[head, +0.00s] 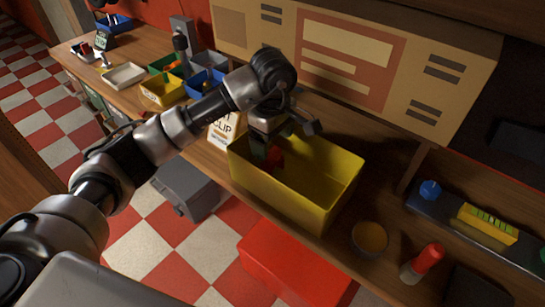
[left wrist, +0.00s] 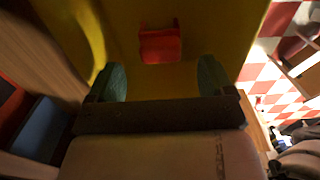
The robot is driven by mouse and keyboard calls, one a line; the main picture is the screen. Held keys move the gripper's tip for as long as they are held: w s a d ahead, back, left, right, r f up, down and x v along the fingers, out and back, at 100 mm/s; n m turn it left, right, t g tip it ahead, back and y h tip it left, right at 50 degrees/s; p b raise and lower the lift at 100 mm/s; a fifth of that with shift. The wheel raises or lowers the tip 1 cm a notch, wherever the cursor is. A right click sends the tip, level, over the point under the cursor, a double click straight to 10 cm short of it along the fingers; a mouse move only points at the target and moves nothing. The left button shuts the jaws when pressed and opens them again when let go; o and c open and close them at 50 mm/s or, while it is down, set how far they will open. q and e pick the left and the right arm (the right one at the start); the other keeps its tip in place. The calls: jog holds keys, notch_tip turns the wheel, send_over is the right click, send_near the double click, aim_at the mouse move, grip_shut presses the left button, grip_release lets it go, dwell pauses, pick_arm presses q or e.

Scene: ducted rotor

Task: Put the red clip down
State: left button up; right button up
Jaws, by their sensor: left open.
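The red clip (head: 276,158) is inside the large yellow bin (head: 318,207), mostly hidden by my left gripper in the head view. My left gripper (head: 267,154) reaches down into the left end of this bin. In the left wrist view, the two greenish fingers (left wrist: 162,77) stand wide apart with nothing between their tips. The red clip (left wrist: 160,44) shows just beyond the tips, against the yellow bin (left wrist: 185,22), apart from both fingers. I cannot tell whether it rests on the bin's floor. My right gripper is not in view.
A card reading "CLIP" (head: 222,131) stands left of the bin. Smaller bins, including a yellow one (head: 163,90) and a blue one (head: 205,82), are farther left. A round bowl (head: 370,238) and a red-topped bottle (head: 424,262) are to the right. A cardboard-coloured panel (head: 370,55) is behind.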

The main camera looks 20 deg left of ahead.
aim_at(272, 152)
pick_arm(q)
notch_tip(272, 152, up, 5)
jog(key=shift+r, duration=0.2)
dwell(0.5)
